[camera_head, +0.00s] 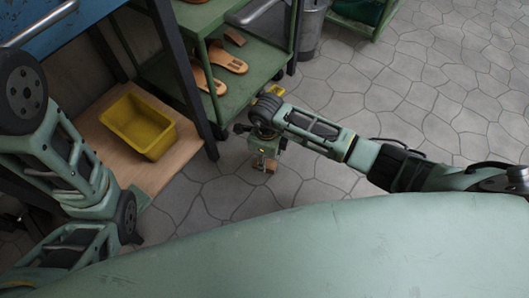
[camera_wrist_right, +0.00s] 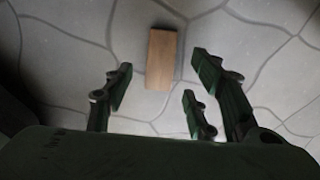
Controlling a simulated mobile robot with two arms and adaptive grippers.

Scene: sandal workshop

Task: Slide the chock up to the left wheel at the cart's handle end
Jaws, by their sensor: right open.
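The chock, a small brown wooden block (camera_head: 270,166), lies on the stone floor just below my right gripper (camera_head: 262,158). In the right wrist view the chock (camera_wrist_right: 161,58) lies beyond the open fingers, in line with the gap between them. No finger visibly touches it. The green cart (camera_head: 205,112) stands up and left of the gripper, with a dark wheel (camera_head: 278,74) at its right corner. The wheel at its near corner is hard to make out beside the dark bench leg. My left arm shows at the left; its gripper is out of view.
Sandals (camera_head: 228,61) lie on the cart's lower shelf. A yellow bin (camera_head: 140,126) sits on a wooden board (camera_head: 165,180) under a blue bench (camera_head: 60,42). A grey bin (camera_head: 310,28) stands behind the cart. The floor at right is clear.

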